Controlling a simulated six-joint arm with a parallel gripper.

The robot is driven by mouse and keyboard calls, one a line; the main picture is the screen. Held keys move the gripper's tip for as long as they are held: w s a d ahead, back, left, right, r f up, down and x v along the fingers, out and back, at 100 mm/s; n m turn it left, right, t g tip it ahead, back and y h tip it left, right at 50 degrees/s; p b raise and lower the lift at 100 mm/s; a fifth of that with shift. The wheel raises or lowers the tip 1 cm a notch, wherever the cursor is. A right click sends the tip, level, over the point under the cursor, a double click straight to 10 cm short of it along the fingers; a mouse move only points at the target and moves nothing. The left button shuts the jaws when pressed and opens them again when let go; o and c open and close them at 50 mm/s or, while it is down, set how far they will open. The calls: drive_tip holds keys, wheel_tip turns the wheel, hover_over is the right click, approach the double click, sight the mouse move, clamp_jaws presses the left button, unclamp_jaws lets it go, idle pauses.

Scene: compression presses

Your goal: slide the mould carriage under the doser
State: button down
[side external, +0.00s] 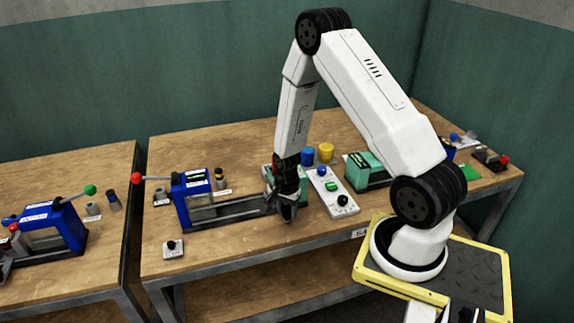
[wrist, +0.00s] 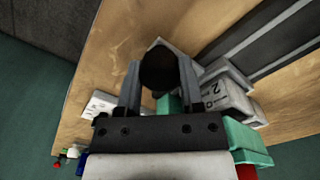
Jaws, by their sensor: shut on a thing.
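My gripper (side external: 288,209) points down at the right end of a dark rail (side external: 236,211) that runs out from the blue press (side external: 193,197). In the wrist view my gripper (wrist: 161,72) is shut on a dark round knob (wrist: 159,68), which sits between its two fingers. The knob appears to belong to the mould carriage, whose body I cannot make out clearly. A green part also shows in the wrist view (wrist: 246,141).
The press has a lever with a red ball (side external: 137,177). A white panel with knobs (side external: 331,191) and a green box (side external: 367,171) stand right of my gripper.

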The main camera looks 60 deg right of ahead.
drive_tip(key=shift+s+d, duration=0.55)
drive_tip(key=shift+d, duration=0.1)
drive_tip(key=shift+c, duration=1.1)
unclamp_jaws()
drive_tip(key=shift+a+r, duration=0.1)
drive_tip(key=shift+r, duration=0.1)
drive_tip(key=shift+r, duration=3.75)
